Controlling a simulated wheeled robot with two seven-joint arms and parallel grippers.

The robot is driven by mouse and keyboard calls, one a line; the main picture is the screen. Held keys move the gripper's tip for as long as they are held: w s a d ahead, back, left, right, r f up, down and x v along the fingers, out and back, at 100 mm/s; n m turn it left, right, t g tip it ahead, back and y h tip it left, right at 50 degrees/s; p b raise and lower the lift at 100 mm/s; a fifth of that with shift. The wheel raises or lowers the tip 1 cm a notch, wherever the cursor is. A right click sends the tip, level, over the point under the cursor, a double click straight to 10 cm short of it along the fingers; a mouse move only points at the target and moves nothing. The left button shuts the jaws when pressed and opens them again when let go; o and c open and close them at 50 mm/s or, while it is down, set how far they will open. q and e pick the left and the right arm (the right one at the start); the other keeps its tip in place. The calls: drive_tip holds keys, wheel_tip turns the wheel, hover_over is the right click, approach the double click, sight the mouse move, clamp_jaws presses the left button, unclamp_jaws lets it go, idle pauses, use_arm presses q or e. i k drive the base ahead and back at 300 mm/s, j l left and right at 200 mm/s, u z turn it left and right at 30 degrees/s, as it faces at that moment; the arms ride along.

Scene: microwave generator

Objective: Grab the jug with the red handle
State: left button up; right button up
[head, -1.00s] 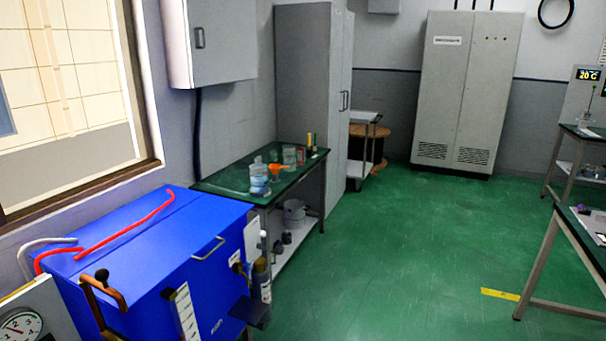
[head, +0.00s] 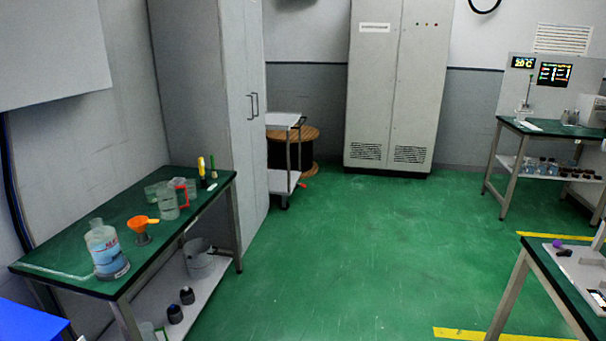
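A clear jug with a red handle (head: 169,201) stands upright on the green-topped table (head: 62,247) at the left, towards its far half. Its red handle is on the right side of the jug. An orange funnel (head: 140,225) is just in front of it, and a clear bottle with blue contents (head: 106,250) stands nearer the front. Neither of my grippers shows in the head view.
A metal bucket (head: 198,260) and dark-capped bottles are on the table's lower shelf. The blue cabinet's corner (head: 30,322) is at lower left. A white cart (head: 283,180) stands beyond the tall grey cabinet (head: 205,90). Another table (head: 578,282) is at right. The green floor (head: 370,240) between is clear.

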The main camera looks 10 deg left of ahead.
sight(165, 191)
drive_tip(key=i+u, duration=0.1)
drive_tip(key=i, duration=0.35)
drive_tip(key=i+l+u, duration=0.15)
drive_tip(key=i, duration=0.3)
drive_tip(key=i+u, duration=0.1)
drive_tip(key=i, duration=0.35)
drive_tip(key=i+l+u, duration=0.15)
drive_tip(key=i, duration=0.25)
